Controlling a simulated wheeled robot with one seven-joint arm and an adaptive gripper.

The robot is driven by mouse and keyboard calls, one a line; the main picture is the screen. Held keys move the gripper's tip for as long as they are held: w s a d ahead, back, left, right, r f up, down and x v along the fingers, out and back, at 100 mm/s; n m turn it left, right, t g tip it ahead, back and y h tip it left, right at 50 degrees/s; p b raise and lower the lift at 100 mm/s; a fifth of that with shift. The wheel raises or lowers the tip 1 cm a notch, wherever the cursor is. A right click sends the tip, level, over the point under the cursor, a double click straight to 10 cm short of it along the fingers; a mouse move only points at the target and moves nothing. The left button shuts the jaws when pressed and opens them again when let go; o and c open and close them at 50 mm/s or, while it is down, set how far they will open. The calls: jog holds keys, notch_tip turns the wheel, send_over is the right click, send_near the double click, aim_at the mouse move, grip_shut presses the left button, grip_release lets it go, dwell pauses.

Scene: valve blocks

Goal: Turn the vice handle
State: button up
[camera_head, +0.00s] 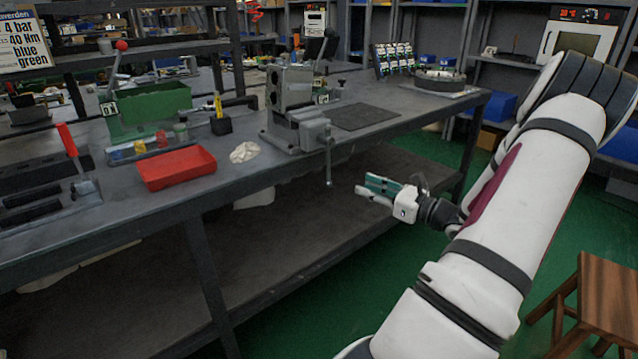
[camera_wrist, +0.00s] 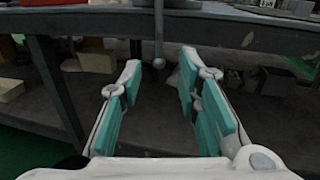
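The grey vice (camera_head: 308,132) is mounted at the front edge of the workbench and holds a grey metal block (camera_head: 290,88) with round holes. Its handle (camera_head: 329,165) is a thin bar hanging down from the vice front, below the bench edge, with a small knob at its lower end. In the wrist view the handle (camera_wrist: 159,35) hangs beyond and between the fingertips, near the top centre. My gripper (camera_head: 370,188) is open and empty, to the right of and slightly below the handle, apart from it. Its teal finger pads (camera_wrist: 160,80) show a wide gap.
The workbench (camera_head: 385,128) runs across the view, with a lower shelf (camera_head: 290,235) under it. A red tray (camera_head: 176,168), a white cloth (camera_head: 244,152) and a dark mat (camera_head: 362,116) lie on top. A wooden stool (camera_head: 600,300) stands at the lower right on green floor.

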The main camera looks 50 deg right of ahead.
aim_at(328, 180)
jog(key=w+b, duration=0.1)
jog(key=w, duration=0.3)
jog(key=w+b, duration=0.1)
jog(key=w, duration=0.4)
jog(key=w+b, duration=0.1)
jog(key=w, duration=0.3)
jog(key=shift+w+d+b, duration=0.15)
jog(key=shift+d+b, duration=0.1)
jog(key=shift+b, duration=0.05)
grip_shut()
